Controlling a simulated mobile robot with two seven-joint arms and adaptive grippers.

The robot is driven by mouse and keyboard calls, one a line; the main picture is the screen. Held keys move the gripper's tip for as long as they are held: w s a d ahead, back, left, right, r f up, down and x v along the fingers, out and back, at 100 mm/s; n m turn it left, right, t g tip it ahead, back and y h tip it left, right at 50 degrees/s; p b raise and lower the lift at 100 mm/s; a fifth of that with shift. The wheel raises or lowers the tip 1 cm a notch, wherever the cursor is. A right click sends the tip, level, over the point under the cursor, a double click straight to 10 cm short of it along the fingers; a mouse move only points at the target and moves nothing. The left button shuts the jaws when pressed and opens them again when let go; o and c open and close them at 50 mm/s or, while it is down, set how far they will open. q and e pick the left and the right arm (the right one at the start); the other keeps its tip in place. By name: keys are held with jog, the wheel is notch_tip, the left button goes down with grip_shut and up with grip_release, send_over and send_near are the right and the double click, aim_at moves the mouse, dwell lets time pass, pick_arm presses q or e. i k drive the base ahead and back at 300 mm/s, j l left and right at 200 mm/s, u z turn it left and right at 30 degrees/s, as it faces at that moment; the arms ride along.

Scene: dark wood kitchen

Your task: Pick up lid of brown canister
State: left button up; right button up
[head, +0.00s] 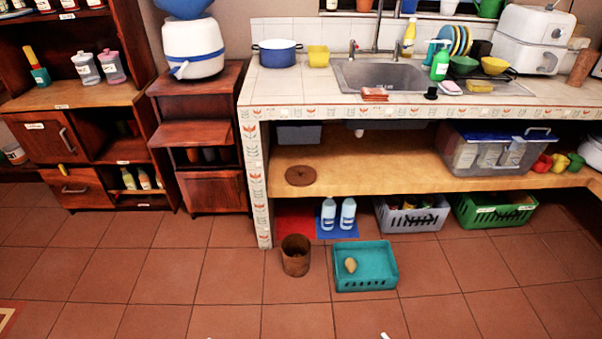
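The brown canister (295,262) stands upright on the tiled floor in front of the counter, with its top open. A round, flat brown lid (300,176) lies on the wooden shelf under the counter, towards its left end, apart from the canister. Neither gripper can be made out in the head view.
A teal basket (365,283) with a yellowish item stands right of the canister. White bottles (328,214), a grey crate (411,222) and a green crate (495,215) stand under the shelf. A tiled post (252,180) rises left of the lid. The front floor is clear.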

aim_at(299, 175)
jog(key=i+j+z, duration=0.1)
jog(key=i+j, duration=0.25)
jog(key=i+j+z, duration=0.1)
jog(key=i+j, duration=0.25)
jog(key=i+j+z, duration=0.15)
jog(key=i+j, duration=0.15)
jog(key=i+j+z, duration=0.1)
jog(key=i+j, duration=0.2)
jog(key=j, duration=0.25)
jog(key=i+j+z, duration=0.1)
jog(key=i+j, duration=0.15)
jog(key=j, duration=0.2)
jog(key=i+j+z, duration=0.1)
jog(key=i+j, duration=0.2)
jog(key=j, duration=0.15)
